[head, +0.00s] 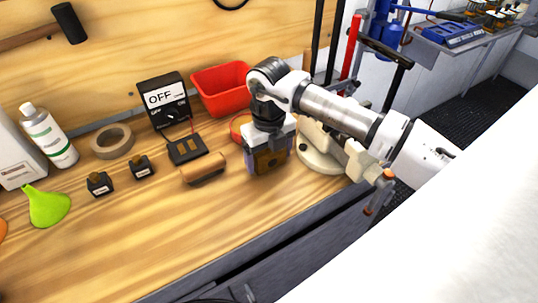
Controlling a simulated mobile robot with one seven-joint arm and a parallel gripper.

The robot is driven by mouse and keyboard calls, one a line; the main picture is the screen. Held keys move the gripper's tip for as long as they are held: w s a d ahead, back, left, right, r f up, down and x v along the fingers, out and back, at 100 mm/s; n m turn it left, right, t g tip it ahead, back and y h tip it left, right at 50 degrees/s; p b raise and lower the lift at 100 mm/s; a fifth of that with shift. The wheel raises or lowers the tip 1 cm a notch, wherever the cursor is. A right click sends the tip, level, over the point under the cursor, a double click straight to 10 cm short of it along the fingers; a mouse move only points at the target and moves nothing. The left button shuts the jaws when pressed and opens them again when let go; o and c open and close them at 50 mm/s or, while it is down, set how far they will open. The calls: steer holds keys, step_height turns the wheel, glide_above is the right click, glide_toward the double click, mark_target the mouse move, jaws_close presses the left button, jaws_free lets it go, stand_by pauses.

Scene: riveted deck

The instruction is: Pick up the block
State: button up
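A brown, wooden-looking block (203,169) lies on the wooden workbench, left of my gripper and apart from it. My gripper (268,163) points down, low over the bench near its front right part. A brown and dark patch shows at the gripper's lower end; I cannot tell whether it is part of the gripper or something between the fingers. The fingertips are not clear, so the opening cannot be seen.
Behind are a black OFF meter box (163,100), a red bin (221,88) and a tape roll (112,141). Two small dark blocks (140,167), a green funnel (47,206) and a white bottle (49,136) stand left. The bench's front (170,240) is clear.

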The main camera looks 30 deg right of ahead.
steer(key=c, duration=0.9)
steer(key=shift+r, duration=0.1)
steer(key=shift+c, duration=0.2)
